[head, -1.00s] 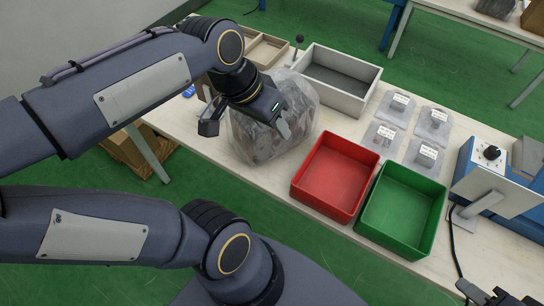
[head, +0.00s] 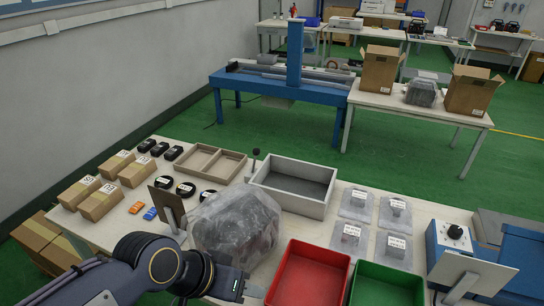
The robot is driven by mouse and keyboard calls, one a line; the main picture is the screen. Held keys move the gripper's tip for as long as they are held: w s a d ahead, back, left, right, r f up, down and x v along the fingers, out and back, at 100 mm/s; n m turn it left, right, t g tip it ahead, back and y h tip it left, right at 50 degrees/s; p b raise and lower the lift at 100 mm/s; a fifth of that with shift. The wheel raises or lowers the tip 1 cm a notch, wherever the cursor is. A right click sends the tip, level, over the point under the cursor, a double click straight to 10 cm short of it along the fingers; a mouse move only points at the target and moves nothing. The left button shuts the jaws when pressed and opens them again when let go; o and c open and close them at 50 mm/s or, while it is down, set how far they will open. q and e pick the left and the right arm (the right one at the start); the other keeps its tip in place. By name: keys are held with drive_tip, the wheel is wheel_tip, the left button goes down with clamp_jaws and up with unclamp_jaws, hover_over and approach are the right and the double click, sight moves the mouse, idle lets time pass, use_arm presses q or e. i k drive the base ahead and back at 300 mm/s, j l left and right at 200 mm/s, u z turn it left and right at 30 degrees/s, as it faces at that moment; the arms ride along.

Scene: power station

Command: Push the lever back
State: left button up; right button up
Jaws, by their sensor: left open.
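A thin lever with a round black knob (head: 256,153) stands near the far edge of the table, between the wooden tray and the grey box. It looks roughly upright; its base is partly hidden by the grey box. My left gripper (head: 240,287) is open at the bottom of the head view, at the near side of the table. It is well short of the lever, with the clear plastic bag between them. Its fingertips are only partly seen. My right gripper is not in view.
The bulky clear bag (head: 236,225) and the open grey box (head: 290,199) stand near the lever. A wooden tray (head: 205,176) is left of it. Red (head: 310,270) and green (head: 385,285) bins stand front right. Cartons (head: 98,203) and black discs fill the left.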

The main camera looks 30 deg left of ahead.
sight(256, 151)
drive_tip(key=j+u, duration=0.25)
drive_tip(key=j, duration=0.4)
drive_tip(key=j+u, duration=0.25)
drive_tip(key=j, duration=0.45)
drive_tip(key=i+j+u, duration=0.25)
drive_tip(key=j, duration=0.35)
drive_tip(key=k, duration=0.05)
